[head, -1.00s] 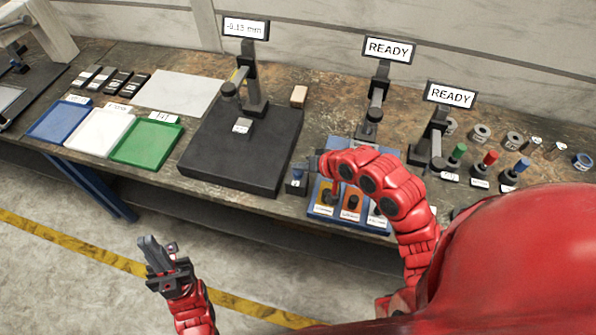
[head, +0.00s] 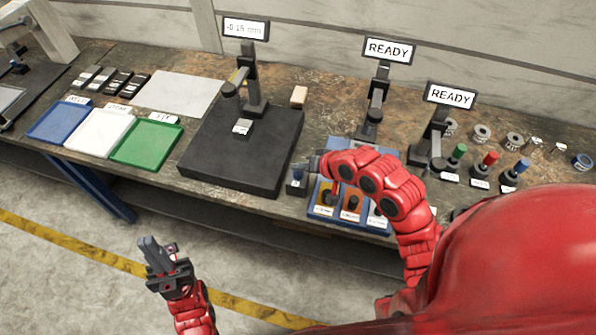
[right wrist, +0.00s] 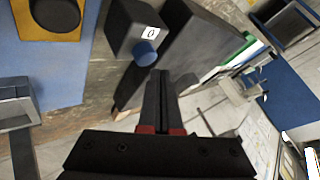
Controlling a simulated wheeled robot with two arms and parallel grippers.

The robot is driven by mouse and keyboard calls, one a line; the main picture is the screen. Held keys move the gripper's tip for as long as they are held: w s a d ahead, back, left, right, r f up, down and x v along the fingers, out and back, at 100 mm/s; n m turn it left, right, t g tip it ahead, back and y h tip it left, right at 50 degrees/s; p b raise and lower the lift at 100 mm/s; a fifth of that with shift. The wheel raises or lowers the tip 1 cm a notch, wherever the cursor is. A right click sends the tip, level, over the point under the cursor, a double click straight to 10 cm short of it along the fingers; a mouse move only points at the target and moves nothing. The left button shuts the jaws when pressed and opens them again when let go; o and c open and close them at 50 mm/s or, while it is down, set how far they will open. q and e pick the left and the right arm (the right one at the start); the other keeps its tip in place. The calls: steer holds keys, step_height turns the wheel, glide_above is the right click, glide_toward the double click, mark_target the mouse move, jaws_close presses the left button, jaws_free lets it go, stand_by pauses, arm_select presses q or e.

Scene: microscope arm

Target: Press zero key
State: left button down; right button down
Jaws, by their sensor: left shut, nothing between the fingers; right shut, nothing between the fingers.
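The zero key is a small dark box (head: 296,187) with a blue button (head: 297,174), at the table's front edge right of the black plate. In the right wrist view the box (right wrist: 128,28) bears a white "0" label, and its blue button (right wrist: 146,53) lies just beyond my fingertips. My right gripper (head: 314,163) is shut and empty, close beside the key; it also shows in the right wrist view (right wrist: 160,76). Whether it touches the button I cannot tell. My left gripper (head: 147,243) is shut and empty, low over the floor before the table.
A gauge stand on a black plate (head: 220,165) holds a small block (head: 242,126) and a display (head: 246,28) reading about -0.15 mm. Two READY displays (head: 389,50) stand to the right. Colored trays (head: 147,142) lie left.

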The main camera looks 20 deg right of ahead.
mark_target(300, 175)
stand_by(0.7)
steer(key=shift+f, duration=0.4)
steer(key=shift+f+b, duration=0.35)
steer(key=shift+f, duration=0.2)
stand_by(0.5)
steer(key=shift+r, duration=0.15)
steer(key=shift+r+p, duration=0.8)
step_height(300, 175, up, 5)
steer(key=p, duration=0.4)
steer(key=shift+r, duration=0.1)
stand_by(0.8)
